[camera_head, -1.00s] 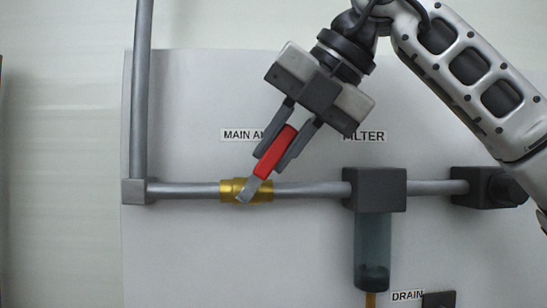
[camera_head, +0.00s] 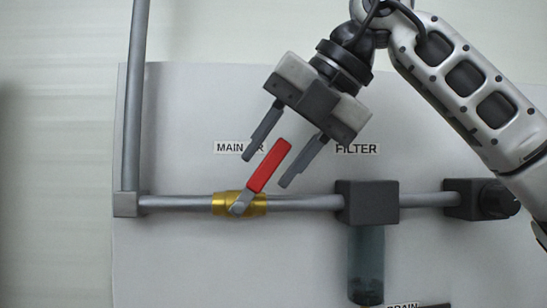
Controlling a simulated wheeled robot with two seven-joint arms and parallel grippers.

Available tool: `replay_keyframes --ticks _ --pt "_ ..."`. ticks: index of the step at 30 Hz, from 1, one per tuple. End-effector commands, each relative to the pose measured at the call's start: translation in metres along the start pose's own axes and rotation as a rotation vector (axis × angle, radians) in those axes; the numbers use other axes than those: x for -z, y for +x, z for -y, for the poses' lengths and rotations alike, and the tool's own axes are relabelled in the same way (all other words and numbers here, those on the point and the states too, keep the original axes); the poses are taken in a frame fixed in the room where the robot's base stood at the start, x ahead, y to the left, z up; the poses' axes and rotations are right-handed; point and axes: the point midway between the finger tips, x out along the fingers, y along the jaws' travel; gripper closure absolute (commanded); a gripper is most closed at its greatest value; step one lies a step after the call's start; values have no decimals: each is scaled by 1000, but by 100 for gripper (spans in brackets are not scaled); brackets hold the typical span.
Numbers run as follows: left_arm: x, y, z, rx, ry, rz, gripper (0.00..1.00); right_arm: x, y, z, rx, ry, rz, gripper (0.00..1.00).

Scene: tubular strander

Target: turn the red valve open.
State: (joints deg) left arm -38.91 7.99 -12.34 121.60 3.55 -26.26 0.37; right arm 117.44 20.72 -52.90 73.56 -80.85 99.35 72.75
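The red valve handle (camera_head: 269,165) sits on a brass valve body (camera_head: 228,204) in the grey horizontal pipe. The handle is tilted, running from the brass body up and to the right. My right gripper (camera_head: 267,169) comes from the upper right and is open. Its two fingers stand on either side of the upper part of the handle, with a visible gap on each side. My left gripper is not in view.
A grey filter block (camera_head: 367,202) with a clear bowl (camera_head: 366,262) hangs right of the valve. A dark fitting (camera_head: 480,199) ends the pipe. A vertical pipe (camera_head: 134,100) stands at left. The pale panel (camera_head: 190,120) behind is flat.

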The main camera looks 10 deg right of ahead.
Motion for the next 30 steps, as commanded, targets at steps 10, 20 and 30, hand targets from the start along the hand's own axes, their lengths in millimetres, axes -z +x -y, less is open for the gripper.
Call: replay_keyframes --ticks 10,20,30 --pt "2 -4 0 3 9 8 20 0 -79 -2 -5 1 4 61" --pt "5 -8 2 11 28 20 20 -1 -141 -1 -3 1 1 61" --pt "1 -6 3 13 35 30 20 0 -152 0 -2 0 0 61"
